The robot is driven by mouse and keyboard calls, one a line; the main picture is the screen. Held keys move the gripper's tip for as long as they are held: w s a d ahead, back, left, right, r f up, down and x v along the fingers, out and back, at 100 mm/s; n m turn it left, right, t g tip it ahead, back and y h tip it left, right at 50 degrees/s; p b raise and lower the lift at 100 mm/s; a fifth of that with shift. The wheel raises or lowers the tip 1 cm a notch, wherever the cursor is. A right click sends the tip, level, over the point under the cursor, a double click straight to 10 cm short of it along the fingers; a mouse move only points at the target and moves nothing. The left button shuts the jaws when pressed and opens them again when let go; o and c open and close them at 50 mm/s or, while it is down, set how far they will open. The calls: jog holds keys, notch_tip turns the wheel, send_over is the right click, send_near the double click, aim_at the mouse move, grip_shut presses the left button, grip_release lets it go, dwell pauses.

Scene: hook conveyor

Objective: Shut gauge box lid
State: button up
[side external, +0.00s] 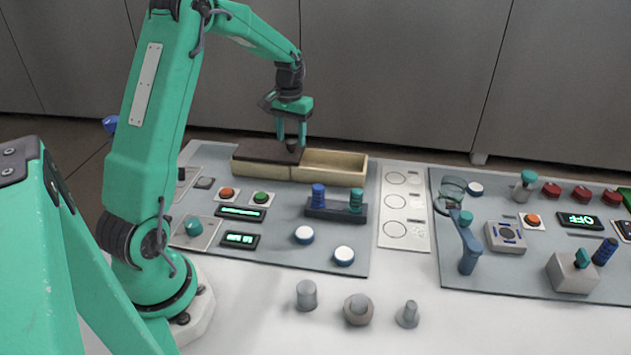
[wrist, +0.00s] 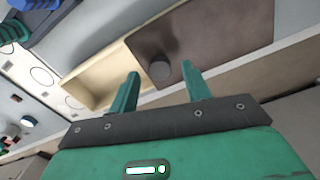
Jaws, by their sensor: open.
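The gauge box (side external: 336,177) is a long beige box at the back of the left panel. Its dark brown lid (side external: 260,151) covers the left part, and the right part is open and looks empty. A dark round knob (wrist: 159,71) stands on the lid near its edge beside the opening. My gripper (side external: 291,142) is open and points down over the knob. In the wrist view the knob appears between the two green fingertips, with a gap on each side. Whether the fingers touch it cannot be told.
Buttons, green displays and a dark holder (side external: 335,212) with blue and teal pegs lie in front of the box. A white card with circles (side external: 404,215) is to its right. A second panel (side external: 470,275) with controls stands further right. Grey pegs (side external: 358,309) stand in front.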

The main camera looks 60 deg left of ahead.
jog(key=shift+f, duration=0.75)
jog(key=shift+c, duration=0.2)
grip_shut()
jog(key=w+d, duration=1.2)
jog(key=shift+w+d, duration=0.4)
jog(key=shift+c, duration=0.7)
grip_release()
jog(key=shift+o, duration=0.9)
jog(key=shift+r, duration=0.1)
notch_tip(320, 180, up, 8)
